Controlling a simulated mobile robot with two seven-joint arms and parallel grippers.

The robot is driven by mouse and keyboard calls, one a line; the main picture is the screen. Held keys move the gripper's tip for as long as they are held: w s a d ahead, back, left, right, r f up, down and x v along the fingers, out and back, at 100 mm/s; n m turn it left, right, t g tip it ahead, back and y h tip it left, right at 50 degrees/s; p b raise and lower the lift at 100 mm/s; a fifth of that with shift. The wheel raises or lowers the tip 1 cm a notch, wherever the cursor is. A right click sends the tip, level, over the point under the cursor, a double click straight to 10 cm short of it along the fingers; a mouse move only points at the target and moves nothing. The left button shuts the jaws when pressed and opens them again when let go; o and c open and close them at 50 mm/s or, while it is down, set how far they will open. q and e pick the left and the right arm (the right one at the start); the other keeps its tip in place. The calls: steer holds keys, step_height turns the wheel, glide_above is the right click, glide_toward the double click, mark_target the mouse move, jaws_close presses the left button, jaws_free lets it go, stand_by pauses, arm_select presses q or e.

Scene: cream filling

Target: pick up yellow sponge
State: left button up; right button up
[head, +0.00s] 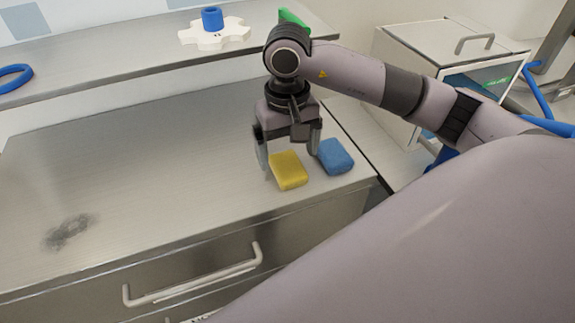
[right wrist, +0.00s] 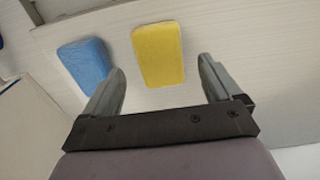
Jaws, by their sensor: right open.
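The yellow sponge (head: 289,171) lies flat on the metal counter in the head view, close to the counter's right front corner. My right gripper (head: 289,158) is above it, pointing down, with its jaws apart. In the right wrist view the yellow sponge (right wrist: 158,54) is beyond the fingertips and roughly between them, and the open right gripper (right wrist: 158,72) holds nothing. My left gripper is in neither view.
A blue sponge (head: 335,156) lies just right of the yellow one; it also shows in the right wrist view (right wrist: 84,65). A dark smudge (head: 70,231) marks the counter (head: 150,150) at left. A shelf (head: 120,60) runs behind. The counter's middle is clear.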

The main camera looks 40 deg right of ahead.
mark_target(288, 165)
steer(key=shift+f, duration=1.55)
steer(key=c, duration=1.1)
step_height(288, 165, up, 8)
steer(key=shift+f, duration=0.1)
step_height(288, 165, up, 12)
steer(key=shift+r+p, duration=0.15)
steer(key=shift+p, duration=0.9)
